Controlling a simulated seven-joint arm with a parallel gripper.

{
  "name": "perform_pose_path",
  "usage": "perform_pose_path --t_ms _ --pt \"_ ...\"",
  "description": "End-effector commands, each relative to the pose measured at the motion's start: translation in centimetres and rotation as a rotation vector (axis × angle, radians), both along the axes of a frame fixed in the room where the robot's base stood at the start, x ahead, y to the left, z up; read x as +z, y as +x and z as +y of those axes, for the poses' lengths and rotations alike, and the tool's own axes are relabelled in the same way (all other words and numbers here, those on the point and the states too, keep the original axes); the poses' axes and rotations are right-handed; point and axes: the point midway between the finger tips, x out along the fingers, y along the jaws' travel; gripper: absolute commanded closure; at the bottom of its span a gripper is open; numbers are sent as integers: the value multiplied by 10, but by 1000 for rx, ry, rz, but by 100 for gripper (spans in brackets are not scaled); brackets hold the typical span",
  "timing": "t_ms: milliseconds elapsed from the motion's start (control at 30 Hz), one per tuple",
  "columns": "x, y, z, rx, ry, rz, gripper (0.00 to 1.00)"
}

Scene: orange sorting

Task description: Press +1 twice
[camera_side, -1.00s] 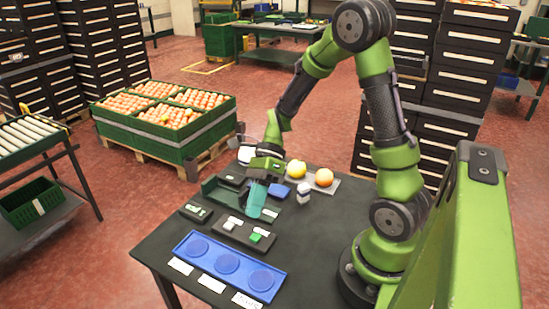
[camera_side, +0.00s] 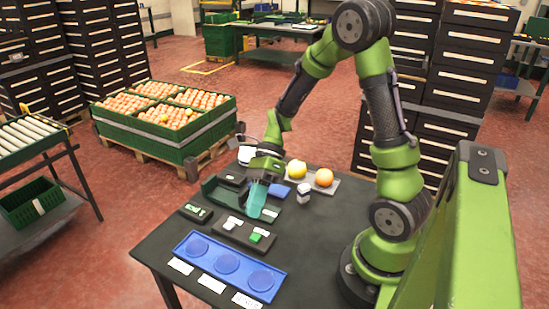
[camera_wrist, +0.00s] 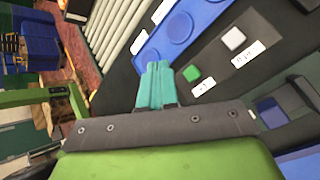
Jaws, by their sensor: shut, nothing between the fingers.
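A dark button box (camera_side: 226,236) on the black table carries a green button (camera_side: 255,238) and a white button (camera_side: 232,222). In the wrist view the green button (camera_wrist: 192,73) has a white label reading +1 (camera_wrist: 203,86) beside it. The white button (camera_wrist: 234,38) has its own label (camera_wrist: 248,53). My gripper (camera_side: 255,213) has teal fingers pointing down at the box's far edge. The fingers are together and empty. In the wrist view my gripper (camera_wrist: 157,66) is beside the green button, apart from it in the picture; its height over the box is unclear.
A blue tray (camera_side: 230,265) with round recesses lies at the table's front, with white labels before it. A small dark box (camera_side: 196,212) lies left of the button box.

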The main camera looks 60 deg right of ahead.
Motion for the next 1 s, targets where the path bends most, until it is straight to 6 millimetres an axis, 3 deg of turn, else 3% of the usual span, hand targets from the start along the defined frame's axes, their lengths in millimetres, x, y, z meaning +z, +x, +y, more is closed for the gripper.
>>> perform_pose_path --t_ms 167,433,767,1000 --pt "3 0 0 0 -1 -1 100" --pt "38 0 0 0 -1 -1 100" --pt "36 0 0 0 1 1 100" --pt "13 0 0 0 2 6 100"
